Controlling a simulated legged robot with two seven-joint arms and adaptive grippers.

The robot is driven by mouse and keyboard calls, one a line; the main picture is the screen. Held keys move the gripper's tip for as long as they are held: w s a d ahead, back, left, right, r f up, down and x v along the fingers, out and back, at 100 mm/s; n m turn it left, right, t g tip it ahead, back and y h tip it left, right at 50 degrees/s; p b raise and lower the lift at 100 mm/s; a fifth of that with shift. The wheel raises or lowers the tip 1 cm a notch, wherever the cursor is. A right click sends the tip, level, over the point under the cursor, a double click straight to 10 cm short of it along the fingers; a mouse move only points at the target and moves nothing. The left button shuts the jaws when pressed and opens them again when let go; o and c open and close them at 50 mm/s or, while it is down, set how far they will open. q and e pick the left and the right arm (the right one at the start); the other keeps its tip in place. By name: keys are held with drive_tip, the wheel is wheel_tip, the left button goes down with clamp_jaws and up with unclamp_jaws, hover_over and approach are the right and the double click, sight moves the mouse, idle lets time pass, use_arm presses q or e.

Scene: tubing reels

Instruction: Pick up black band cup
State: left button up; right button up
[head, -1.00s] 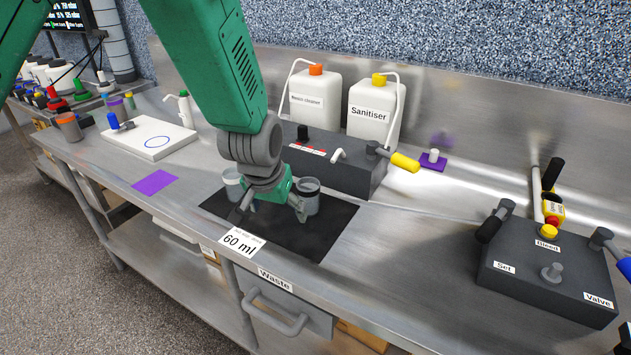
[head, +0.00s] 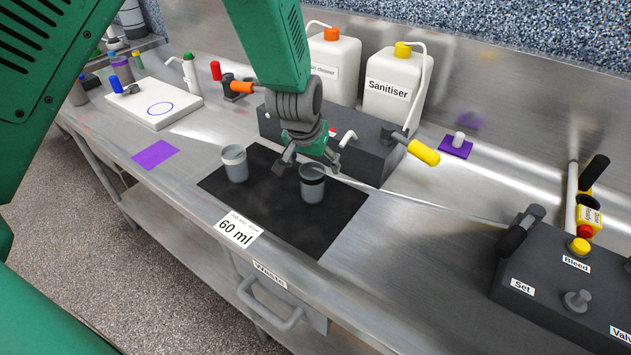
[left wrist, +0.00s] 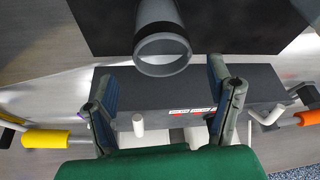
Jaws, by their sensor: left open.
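The black band cup (head: 312,186) is a grey, open-topped cup with a dark band below its rim. It stands upright on the right part of the black mat (head: 300,228). A second grey cup (head: 235,165), with a lighter band, stands on the mat to its left. My left gripper (head: 308,164) is open and empty, with its fingers spread just above and behind the black band cup. In the left wrist view one cup (left wrist: 160,45) shows its open mouth ahead of the open fingers (left wrist: 162,85), apart from them. My right gripper is out of view.
A dark valve box (head: 365,160) with a yellow handle (head: 423,152) stands close behind the mat. Two white bottles, one the Sanitiser (head: 393,92), stand behind it. A control box (head: 560,280) is at the right.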

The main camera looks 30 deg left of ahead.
use_arm(q)
drive_tip(key=shift+w+a+f, duration=0.1)
drive_tip(key=shift+a+f, duration=0.2)
drive_tip(key=shift+f, duration=0.3)
drive_tip(key=x, duration=0.2)
drive_tip(key=p+x, duration=0.1)
drive_tip(key=x, duration=0.1)
drive_tip(key=shift+s+f, duration=0.25)
drive_tip(key=shift+s, duration=0.05)
drive_tip(key=shift+w+d+f, duration=0.15)
drive_tip(key=shift+d+f, duration=0.05)
drive_tip(key=shift+f, duration=0.05)
drive_tip(key=shift+r, duration=0.15)
drive_tip(key=c, duration=0.3)
drive_tip(key=shift+a, duration=0.1)
drive_tip(key=c, duration=1.1)
